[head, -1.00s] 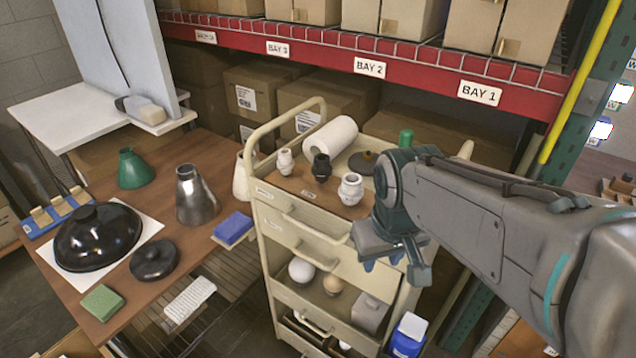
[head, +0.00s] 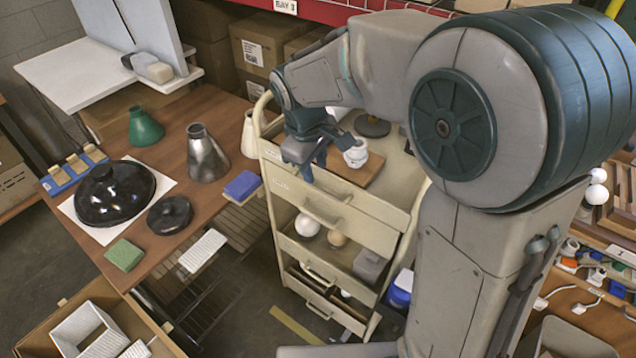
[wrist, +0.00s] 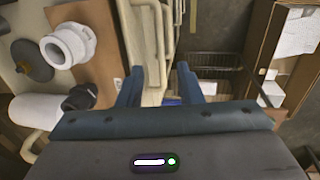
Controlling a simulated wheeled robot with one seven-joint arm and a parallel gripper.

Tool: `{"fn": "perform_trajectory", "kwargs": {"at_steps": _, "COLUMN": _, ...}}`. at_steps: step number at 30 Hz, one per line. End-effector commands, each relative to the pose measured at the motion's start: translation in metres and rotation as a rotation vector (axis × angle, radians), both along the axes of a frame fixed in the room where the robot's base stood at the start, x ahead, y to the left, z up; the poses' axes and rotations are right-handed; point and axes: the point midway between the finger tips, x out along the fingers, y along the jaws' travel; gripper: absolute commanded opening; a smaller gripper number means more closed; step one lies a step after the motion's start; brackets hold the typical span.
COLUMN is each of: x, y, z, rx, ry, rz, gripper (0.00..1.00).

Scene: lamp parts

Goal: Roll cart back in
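The cream cart (head: 350,205) stands right of the wooden workbench, with a drawer handle (head: 322,212) on its front. My gripper (head: 303,172) is at the upper front of the cart, pointing down. In the wrist view its two blue fingers (wrist: 160,88) are spread apart with nothing held. The cart's front edge and a cream handle bar (wrist: 158,40) lie beneath and between the fingers in that view. I cannot tell whether the fingers touch the bar. My arm hides part of the cart's top and its right side.
The workbench (head: 100,262) holds a black dome, a green cone and a metal shade. A white fitting (head: 355,154) sits on the cart's top. Shelving with boxes stands behind. An open cardboard box (head: 60,318) is at lower left. Floor shows in front of the cart.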

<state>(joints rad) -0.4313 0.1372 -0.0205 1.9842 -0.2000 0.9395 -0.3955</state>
Motion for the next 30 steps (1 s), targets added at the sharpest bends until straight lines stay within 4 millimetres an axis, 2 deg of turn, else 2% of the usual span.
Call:
{"fn": "perform_trajectory", "kwargs": {"at_steps": 6, "x": 0.006, "y": -0.005, "z": -0.044, "rx": -0.002, "ry": 0.003, "rz": 0.000, "gripper": 0.33}}
{"fn": "perform_trajectory", "kwargs": {"at_steps": 12, "x": 0.010, "y": -0.008, "z": -0.069, "rx": -0.002, "ry": 0.001, "rz": 0.000, "gripper": 0.33}}
{"fn": "perform_trajectory", "kwargs": {"at_steps": 24, "x": 0.012, "y": -0.009, "z": -0.077, "rx": 0.000, "ry": -0.002, "rz": -0.001, "gripper": 0.33}}
{"fn": "perform_trajectory", "kwargs": {"at_steps": 25, "x": 0.012, "y": -0.009, "z": -0.077, "rx": 0.000, "ry": -0.002, "rz": -0.001, "gripper": 0.27}}
{"fn": "perform_trajectory", "kwargs": {"at_steps": 28, "x": 0.012, "y": -0.009, "z": -0.077, "rx": 0.000, "ry": -0.002, "rz": -0.002, "gripper": 0.00}}
{"fn": "perform_trajectory", "kwargs": {"at_steps": 30, "x": 0.012, "y": -0.009, "z": -0.077, "rx": 0.000, "ry": -0.002, "rz": -0.002, "gripper": 0.00}}
